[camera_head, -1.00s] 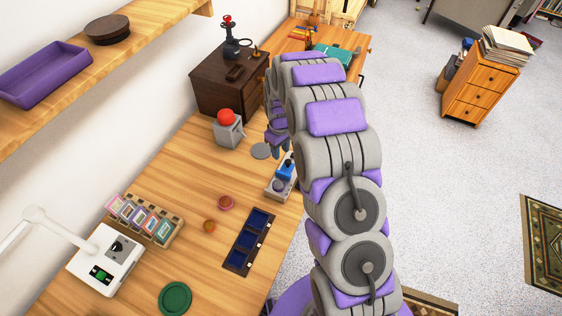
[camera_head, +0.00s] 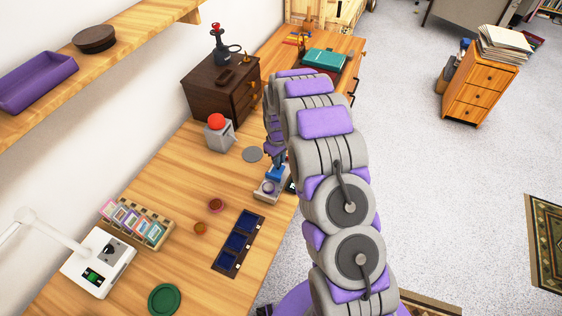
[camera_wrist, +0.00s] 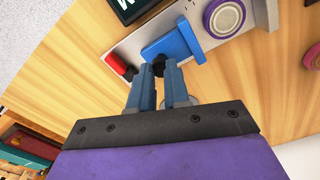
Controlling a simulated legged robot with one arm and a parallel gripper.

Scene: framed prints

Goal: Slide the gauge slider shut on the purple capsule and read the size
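The gauge (camera_head: 262,197) lies at the table's right edge; its grey bar also shows in the wrist view (camera_wrist: 150,30). The purple capsule (camera_wrist: 226,17), round with a pale top, sits on the bar at the right. It also shows in the head view (camera_head: 268,186). The blue gauge slider (camera_wrist: 170,47) stands left of the capsule, with a narrow gap between them. My gripper (camera_wrist: 159,70) points at the slider; its fingers are close together on a small dark knob in front of the slider. A dark screen (camera_wrist: 130,8) sits at the bar's far side; its reading is cut off.
Two small round pieces (camera_head: 216,205) and a dark tray with blue compartments (camera_head: 238,243) lie nearer on the table. A red button box (camera_head: 216,130) and a grey disc (camera_head: 252,154) are behind. A red piece (camera_wrist: 117,63) is at the gauge's left end.

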